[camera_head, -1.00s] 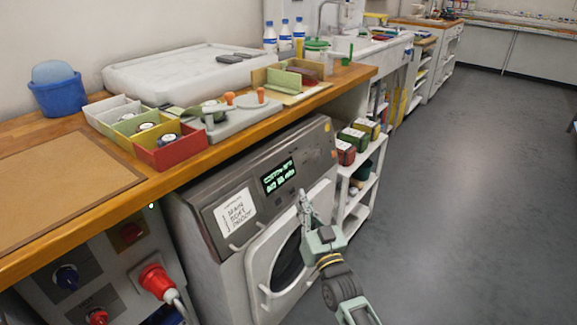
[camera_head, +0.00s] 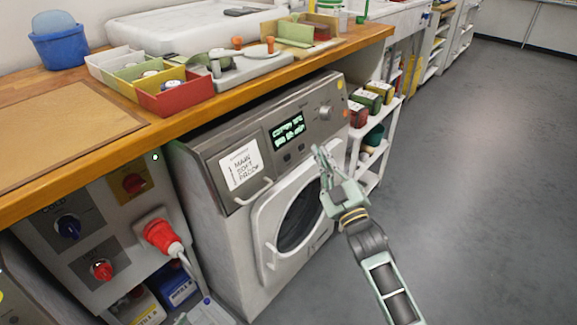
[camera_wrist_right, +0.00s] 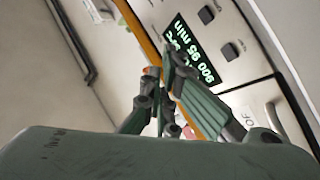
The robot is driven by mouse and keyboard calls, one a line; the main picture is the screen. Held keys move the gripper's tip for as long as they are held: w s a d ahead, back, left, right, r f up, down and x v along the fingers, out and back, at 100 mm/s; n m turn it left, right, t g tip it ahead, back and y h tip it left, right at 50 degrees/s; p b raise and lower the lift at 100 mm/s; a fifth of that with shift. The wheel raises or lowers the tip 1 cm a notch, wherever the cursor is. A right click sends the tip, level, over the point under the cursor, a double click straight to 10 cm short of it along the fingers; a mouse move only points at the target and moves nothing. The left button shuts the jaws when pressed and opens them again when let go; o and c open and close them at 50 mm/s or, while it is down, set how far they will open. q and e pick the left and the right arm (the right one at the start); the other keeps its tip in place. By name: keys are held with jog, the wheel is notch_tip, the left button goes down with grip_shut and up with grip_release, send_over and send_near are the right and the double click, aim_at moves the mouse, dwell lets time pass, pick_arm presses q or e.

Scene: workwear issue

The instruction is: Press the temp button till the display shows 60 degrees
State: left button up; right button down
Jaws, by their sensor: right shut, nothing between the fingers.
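The grey washing machine (camera_head: 205,160) stands under the wooden counter. Its black display (camera_head: 287,131) shows two lines of green text, too blurred to read surely in the head view. In the right wrist view the display (camera_wrist_right: 193,57) is tilted and partly covered by my fingers; "min" is readable on one line. Small dark buttons (camera_wrist_right: 231,52) sit beside it; their labels are not legible. My right gripper (camera_head: 318,150) is shut and empty, in front of the panel, right of and below the display. Contact with the panel cannot be told. My left gripper is not in view.
A round knob (camera_head: 325,112) is on the panel's right. The white door (camera_head: 262,225) with dark glass is below. A paper label (camera_head: 240,164) is left of the display. A white shelf (camera_head: 372,165) stands to the right; the grey floor (camera_head: 480,190) beyond is clear.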

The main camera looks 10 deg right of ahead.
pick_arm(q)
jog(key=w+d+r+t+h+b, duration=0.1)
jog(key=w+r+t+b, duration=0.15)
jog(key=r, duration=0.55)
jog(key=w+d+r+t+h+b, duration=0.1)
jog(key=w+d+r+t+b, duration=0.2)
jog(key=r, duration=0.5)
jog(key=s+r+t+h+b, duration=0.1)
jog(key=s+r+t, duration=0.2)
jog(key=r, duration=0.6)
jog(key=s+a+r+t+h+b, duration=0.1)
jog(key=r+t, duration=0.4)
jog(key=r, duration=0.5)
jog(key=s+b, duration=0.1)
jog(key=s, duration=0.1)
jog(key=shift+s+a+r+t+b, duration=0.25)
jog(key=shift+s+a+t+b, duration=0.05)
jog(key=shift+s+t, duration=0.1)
pick_arm(e)
jog(key=n+y, duration=0.1)
jog(key=n, duration=0.4)
jog(key=s+d+n+y, duration=0.1)
jog(key=n, duration=0.5)
jog(key=d+f+n+y, duration=0.1)
jog(key=n+y, duration=0.1)
jog(key=n, duration=0.3)
jog(key=shift+s+d+n, duration=0.15)
jog(key=shift+s+n, duration=0.1)
jog(key=shift+n, duration=0.15)
jog(key=shift+f, duration=0.1)
